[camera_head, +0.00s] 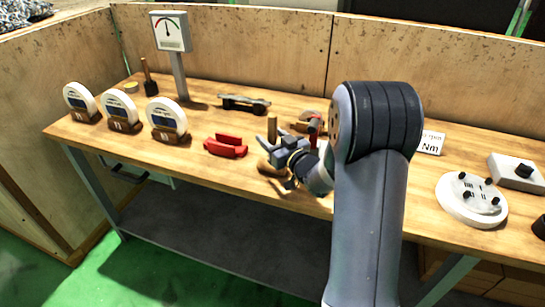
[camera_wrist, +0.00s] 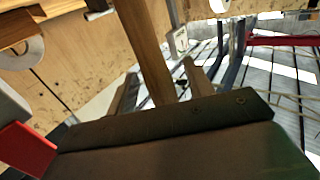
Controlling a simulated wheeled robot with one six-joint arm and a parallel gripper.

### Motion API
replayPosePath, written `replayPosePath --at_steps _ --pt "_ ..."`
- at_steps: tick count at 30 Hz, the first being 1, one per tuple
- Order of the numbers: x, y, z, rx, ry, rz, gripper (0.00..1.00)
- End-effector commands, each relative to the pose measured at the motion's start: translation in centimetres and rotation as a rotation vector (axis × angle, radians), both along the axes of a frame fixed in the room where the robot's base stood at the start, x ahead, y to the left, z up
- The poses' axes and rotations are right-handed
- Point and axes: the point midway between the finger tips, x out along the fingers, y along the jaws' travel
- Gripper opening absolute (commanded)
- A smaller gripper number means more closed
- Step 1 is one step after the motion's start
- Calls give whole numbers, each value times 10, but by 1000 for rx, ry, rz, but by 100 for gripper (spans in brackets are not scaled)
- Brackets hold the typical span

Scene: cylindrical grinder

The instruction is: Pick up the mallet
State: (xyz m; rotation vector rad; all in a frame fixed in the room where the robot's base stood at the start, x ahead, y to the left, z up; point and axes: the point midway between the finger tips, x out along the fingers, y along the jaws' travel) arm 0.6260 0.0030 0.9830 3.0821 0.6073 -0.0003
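The mallet's light wooden handle (camera_head: 272,127) stands upright near the front edge of the bench in the head view. A rounded wooden part (camera_head: 268,168) below it looks like its head, partly hidden by my gripper. My gripper (camera_head: 279,152) is at the handle, low over the bench. In the wrist view the handle (camera_wrist: 147,45) runs between the two fingers of my gripper (camera_wrist: 160,85). Narrow gaps seem to show beside the handle, so the fingers look open around it. The lower end of the handle is hidden behind the dark gripper body.
A red block-like part (camera_head: 226,146) lies left of my gripper. A clamp-like tool (camera_head: 312,123) lies close behind it. A dark metal part (camera_head: 244,103) lies at the back, and a white round fixture (camera_head: 470,200) at the right.

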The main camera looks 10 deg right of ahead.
Motion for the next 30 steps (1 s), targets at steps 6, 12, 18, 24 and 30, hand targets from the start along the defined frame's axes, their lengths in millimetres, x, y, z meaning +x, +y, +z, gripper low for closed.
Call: replayPosePath --at_steps 6,12,18,24,30 --pt "0 0 0 0 0 0 32" --pt "0 0 0 0 0 0 16" --pt "0 0 0 0 0 0 0" --pt "0 0 0 0 0 0 0" --pt "0 0 1 1 -2 0 0"
